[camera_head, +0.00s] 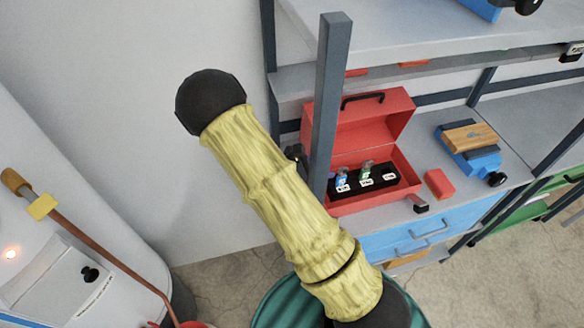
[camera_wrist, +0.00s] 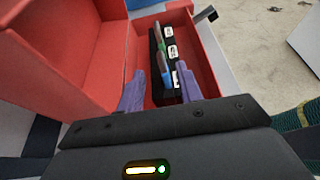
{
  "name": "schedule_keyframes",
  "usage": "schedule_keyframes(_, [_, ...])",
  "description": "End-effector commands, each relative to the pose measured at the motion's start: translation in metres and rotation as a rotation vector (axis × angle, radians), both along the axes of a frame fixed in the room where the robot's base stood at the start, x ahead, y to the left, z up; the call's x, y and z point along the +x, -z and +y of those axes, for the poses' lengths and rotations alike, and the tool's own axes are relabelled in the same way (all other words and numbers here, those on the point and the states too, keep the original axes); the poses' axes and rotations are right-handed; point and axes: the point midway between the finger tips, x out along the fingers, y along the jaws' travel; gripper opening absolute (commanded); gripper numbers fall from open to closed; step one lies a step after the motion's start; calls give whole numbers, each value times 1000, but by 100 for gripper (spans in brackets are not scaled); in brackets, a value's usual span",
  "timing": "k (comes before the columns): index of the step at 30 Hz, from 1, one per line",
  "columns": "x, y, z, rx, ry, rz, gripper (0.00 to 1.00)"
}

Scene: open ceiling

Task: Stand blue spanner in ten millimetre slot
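A black rack (camera_head: 352,189) with white labels sits inside the open red toolbox (camera_head: 400,153); the label numbers are too small to read surely. The blue spanner (camera_head: 342,178) stands in its leftmost place, and a green spanner (camera_head: 367,169) stands in the middle. The right place looks empty. In the wrist view, the blue spanner (camera_wrist: 165,72) stands upright at the near end of the rack, with the green one behind. My gripper (camera_wrist: 160,68) is open, its purple fingers apart over the box, the blue spanner seen between their tips. The gripper is hidden in the head view.
A grey shelf post (camera_head: 328,100) rises in front of the toolbox's left side. The raised red lid (camera_wrist: 62,45) is close to my left finger. A red block (camera_head: 439,184) and a blue vise-like tool with a wooden top (camera_head: 470,148) stand to the right.

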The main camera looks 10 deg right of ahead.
Motion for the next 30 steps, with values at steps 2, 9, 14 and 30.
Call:
schedule_keyframes(2, [0,-4,17,3,-3,-3,36])
schedule_keyframes(9, [-1,-23,61,3,-3,-5,36])
schedule_keyframes(14, [-2,-33,84,2,-2,-3,36])
schedule_keyframes(30, [-4,-38,93,0,1,0,36])
